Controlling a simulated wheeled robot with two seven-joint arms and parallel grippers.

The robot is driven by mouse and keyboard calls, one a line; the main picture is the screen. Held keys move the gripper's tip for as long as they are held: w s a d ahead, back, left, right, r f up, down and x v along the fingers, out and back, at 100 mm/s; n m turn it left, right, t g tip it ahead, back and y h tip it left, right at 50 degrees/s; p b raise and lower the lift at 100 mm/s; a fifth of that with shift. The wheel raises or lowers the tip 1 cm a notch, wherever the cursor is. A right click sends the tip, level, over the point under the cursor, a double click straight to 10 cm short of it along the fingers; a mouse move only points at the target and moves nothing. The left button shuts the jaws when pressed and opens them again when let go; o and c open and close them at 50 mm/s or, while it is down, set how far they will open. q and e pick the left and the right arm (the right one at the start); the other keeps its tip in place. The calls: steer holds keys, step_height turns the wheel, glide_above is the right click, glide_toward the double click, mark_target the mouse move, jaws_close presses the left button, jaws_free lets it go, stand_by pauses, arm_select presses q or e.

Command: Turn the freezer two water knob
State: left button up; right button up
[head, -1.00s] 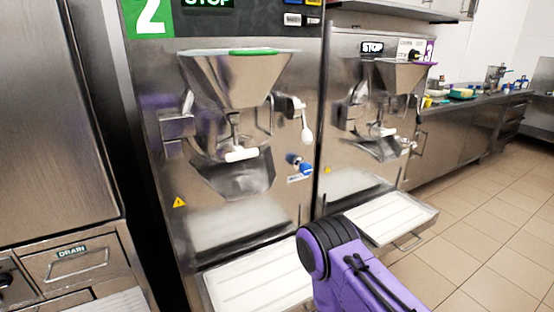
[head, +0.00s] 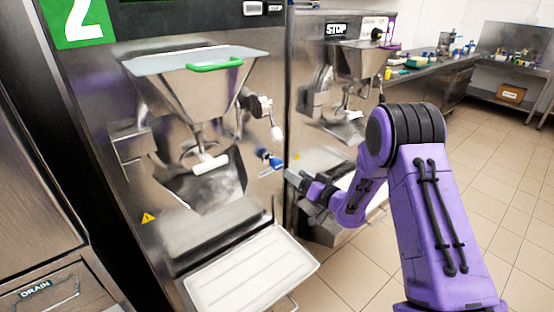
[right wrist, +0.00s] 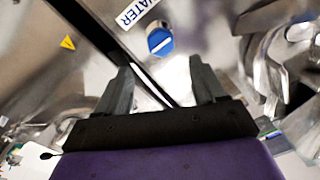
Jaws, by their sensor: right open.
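The blue water knob (head: 268,157) of freezer two sits on the lower right of that machine's steel front (head: 95,110), under the white-tipped lever. In the right wrist view the knob (right wrist: 160,41) is round and blue with a white bar across it, below a WATER label (right wrist: 136,10). My right gripper (head: 288,174) is open and empty, just right of and slightly below the knob in the head view. In the wrist view its two fingers (right wrist: 158,78) point toward the knob, which lies beyond the tips and between their lines, apart from them. My left gripper is not in view.
Freezer two's hopper (head: 195,85) with a green handle overhangs the front. A white tray (head: 250,272) juts out below. A second freezer (head: 330,85) stands close on the right, behind my right arm. Open tiled floor (head: 490,190) lies to the right.

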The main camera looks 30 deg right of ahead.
mark_target(280, 165)
steer(key=w, duration=0.3)
steer(key=w+a+p, duration=0.1)
steer(key=w, duration=0.6)
steer(key=shift+a+p, duration=0.25)
steer(key=shift+p, duration=0.15)
steer(key=c, duration=1)
steer(key=shift+a, duration=0.15)
steer(key=shift+c, duration=0.2)
steer(key=shift+f, duration=0.1)
